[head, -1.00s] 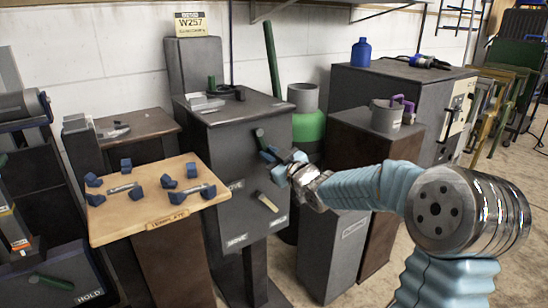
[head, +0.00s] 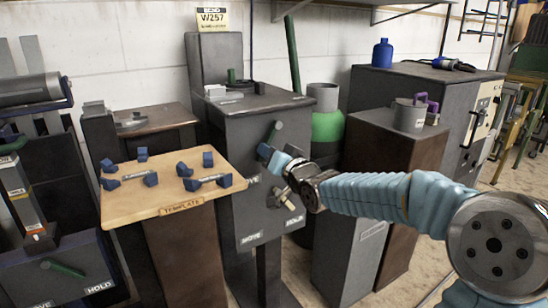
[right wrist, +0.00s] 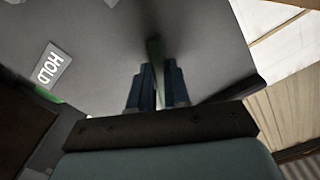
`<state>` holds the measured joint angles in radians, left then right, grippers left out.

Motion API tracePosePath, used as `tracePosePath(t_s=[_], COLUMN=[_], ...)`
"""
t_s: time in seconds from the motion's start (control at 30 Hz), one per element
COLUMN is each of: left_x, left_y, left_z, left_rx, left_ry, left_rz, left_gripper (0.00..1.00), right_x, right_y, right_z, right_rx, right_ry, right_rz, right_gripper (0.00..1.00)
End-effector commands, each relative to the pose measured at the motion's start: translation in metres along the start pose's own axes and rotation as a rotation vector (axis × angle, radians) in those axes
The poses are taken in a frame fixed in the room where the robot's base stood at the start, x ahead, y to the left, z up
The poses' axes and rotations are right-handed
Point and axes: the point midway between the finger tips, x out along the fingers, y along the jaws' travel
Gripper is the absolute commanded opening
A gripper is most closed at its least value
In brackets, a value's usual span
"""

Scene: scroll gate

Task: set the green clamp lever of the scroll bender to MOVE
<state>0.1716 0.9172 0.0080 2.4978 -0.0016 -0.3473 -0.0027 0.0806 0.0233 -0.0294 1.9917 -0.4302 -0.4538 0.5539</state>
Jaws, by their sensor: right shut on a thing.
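The green clamp lever (head: 274,131) is on the front of the dark grey cabinet (head: 240,140) in the middle of the head view. Its visible end leans up to the right. My right gripper (head: 267,154), with blue fingers, is against that front face and shut on the lever. In the right wrist view a dull greenish bar (right wrist: 153,52) stands between the fingers (right wrist: 153,85). A label reading HOLD (right wrist: 52,65) shows at left there. In the head view a small label (head: 253,180), apparently MOVE, is just left of my gripper. My left gripper is not in view.
A beige-handled lever (head: 293,208) sits lower on the same face, partly behind my wrist. A wooden template board (head: 150,215) with blue blocks stands left. Another green lever (head: 63,268) with a HOLD label is at lower left. A green-grey cylinder (head: 325,125) stands behind right.

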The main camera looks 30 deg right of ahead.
Motion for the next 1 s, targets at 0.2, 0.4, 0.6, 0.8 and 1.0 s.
tracePosePath(t_s=[0.2,0.4,0.6,0.8,1.0], left_x=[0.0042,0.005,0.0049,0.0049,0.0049], left_y=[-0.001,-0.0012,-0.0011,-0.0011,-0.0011], left_z=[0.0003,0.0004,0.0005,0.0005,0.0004], left_rx=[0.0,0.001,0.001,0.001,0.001], left_ry=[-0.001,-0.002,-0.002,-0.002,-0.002], left_rz=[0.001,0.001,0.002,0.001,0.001], left_gripper=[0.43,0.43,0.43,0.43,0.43], right_x=[-0.0001,0.0,0.0,0.0001,0.0001], right_y=[-0.0051,-0.0072,-0.0079,-0.0081,-0.0079], right_z=[0.0005,-0.0001,-0.0004,-0.0005,-0.0005], right_rx=[0.079,0.108,0.114,0.114,0.112], right_ry=[-0.001,-0.001,-0.001,0.0,0.0], right_rz=[0.001,0.001,0.001,0.0,0.0], right_gripper=[0.0,0.0,0.0,0.18,0.43])
